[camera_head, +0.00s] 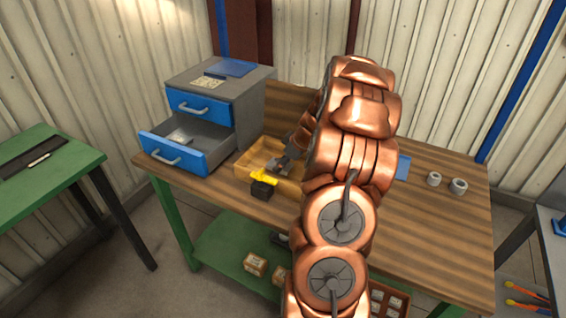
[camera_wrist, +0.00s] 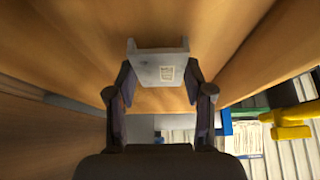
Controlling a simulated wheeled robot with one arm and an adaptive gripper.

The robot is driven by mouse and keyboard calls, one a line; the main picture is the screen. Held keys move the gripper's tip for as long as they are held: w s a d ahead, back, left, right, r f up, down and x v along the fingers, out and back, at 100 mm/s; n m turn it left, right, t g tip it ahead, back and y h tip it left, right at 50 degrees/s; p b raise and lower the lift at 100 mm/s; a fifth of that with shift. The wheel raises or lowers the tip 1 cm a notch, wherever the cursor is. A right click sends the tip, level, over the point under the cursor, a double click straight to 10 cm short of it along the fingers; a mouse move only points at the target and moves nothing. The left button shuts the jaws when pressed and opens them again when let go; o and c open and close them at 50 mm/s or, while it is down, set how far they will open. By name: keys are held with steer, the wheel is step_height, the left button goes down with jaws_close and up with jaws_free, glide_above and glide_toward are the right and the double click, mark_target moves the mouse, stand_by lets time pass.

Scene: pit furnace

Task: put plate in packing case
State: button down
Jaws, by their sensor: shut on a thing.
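The plate (camera_wrist: 158,66) is a small light-grey piece with raised edges and a pale label. My gripper (camera_wrist: 158,90) is shut on it, one finger at each side, in the wrist view. The packing case (camera_head: 246,164) is an open wooden box on the workbench, left of my arm in the head view. Its wooden surfaces (camera_wrist: 60,50) surround the plate in the wrist view. My gripper (camera_head: 284,160) is low at the case in the head view, partly behind my copper arm. I cannot tell whether the plate touches the case floor.
A grey cabinet (camera_head: 245,90) with blue drawer fronts stands left, its lower drawer (camera_head: 175,158) open. A yellow and black tool (camera_head: 264,187) is at the case's front. Two grey cylinders (camera_head: 446,183) stand on the right of the workbench (camera_head: 435,230), which has bare room there.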

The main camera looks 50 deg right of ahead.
steer(key=shift+f, duration=0.3)
steer(key=shift+f+b, duration=0.2)
steer(key=shift+b, duration=0.15)
steer(key=shift+c, duration=2.2)
jaws_free()
steer(key=shift+r, duration=0.1)
